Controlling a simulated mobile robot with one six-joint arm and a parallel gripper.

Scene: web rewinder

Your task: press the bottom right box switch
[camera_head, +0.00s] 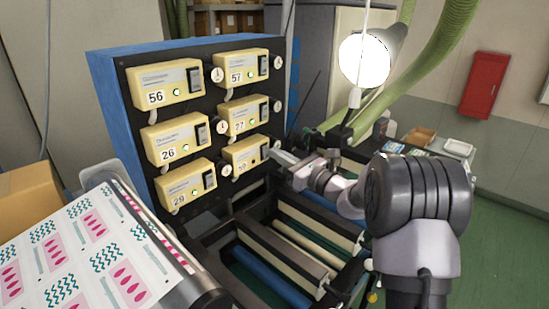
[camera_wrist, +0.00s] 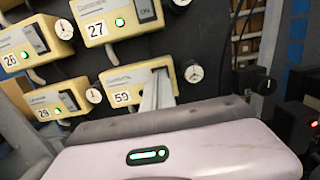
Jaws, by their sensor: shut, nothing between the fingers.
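In the wrist view the box (camera_wrist: 130,86) reads 59. Its switch is at its right end and is mostly hidden behind my fingers there. My gripper (camera_head: 275,154) is shut and empty, its fingertips at the right end of this box. In the wrist view the fingers of my gripper (camera_wrist: 158,92) overlap the switch area. I cannot tell whether they touch the switch.
Several similar boxes, such as the one marked 27 (camera_head: 247,116) and the one marked 29 (camera_head: 187,187), surround it. Small round dials (camera_head: 221,127) stick out beside them. Rollers (camera_head: 290,250) lie below the panel. A printed web (camera_head: 90,250) is at the left. A lamp (camera_head: 364,60) hangs above.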

